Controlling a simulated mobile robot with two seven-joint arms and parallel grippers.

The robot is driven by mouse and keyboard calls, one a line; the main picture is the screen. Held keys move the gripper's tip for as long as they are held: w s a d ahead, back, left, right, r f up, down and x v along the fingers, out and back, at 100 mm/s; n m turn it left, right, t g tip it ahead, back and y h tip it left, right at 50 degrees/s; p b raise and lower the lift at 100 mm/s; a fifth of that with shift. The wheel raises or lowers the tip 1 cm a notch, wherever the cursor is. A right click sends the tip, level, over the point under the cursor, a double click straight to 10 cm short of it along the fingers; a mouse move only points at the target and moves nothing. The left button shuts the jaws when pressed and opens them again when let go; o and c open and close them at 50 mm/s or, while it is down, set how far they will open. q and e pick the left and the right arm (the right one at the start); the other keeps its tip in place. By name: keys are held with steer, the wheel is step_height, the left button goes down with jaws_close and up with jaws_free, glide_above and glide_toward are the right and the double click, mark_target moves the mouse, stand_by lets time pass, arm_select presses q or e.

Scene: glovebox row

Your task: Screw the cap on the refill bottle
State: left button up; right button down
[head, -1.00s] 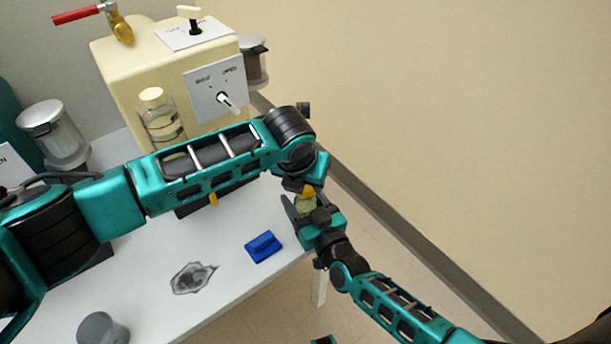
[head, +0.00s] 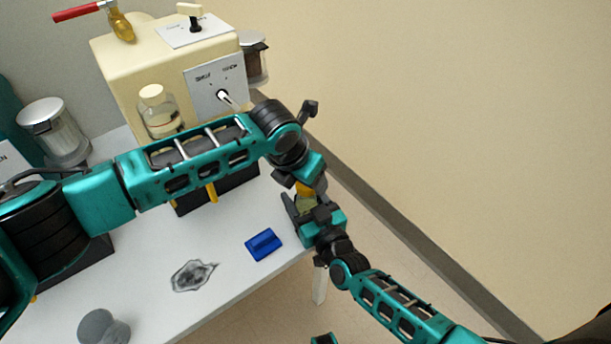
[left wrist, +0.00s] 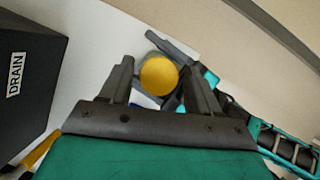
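The refill bottle (head: 306,204), small and yellow-green, is held upright or nearly so past the table's right edge. My right gripper (head: 305,209) is shut on it. A yellow cap (head: 304,188) sits at the bottle's top; how far it is threaded cannot be told. In the left wrist view the cap (left wrist: 159,75) is a round yellow disc between the fingers of my left gripper (left wrist: 159,72). These fingers look open, with a narrow gap on each side of the cap. In the head view my left gripper (head: 306,183) is above the bottle, its fingertips mostly hidden.
A cream machine (head: 150,58) with a lever and knobs stands at the back. A clear bottle (head: 160,117) and a lidded jar (head: 55,132) stand near it.

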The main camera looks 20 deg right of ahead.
arm_select(q)
steer(key=shift+o, duration=0.6)
steer(key=shift+r, duration=2.25)
steer(key=shift+c, duration=0.5)
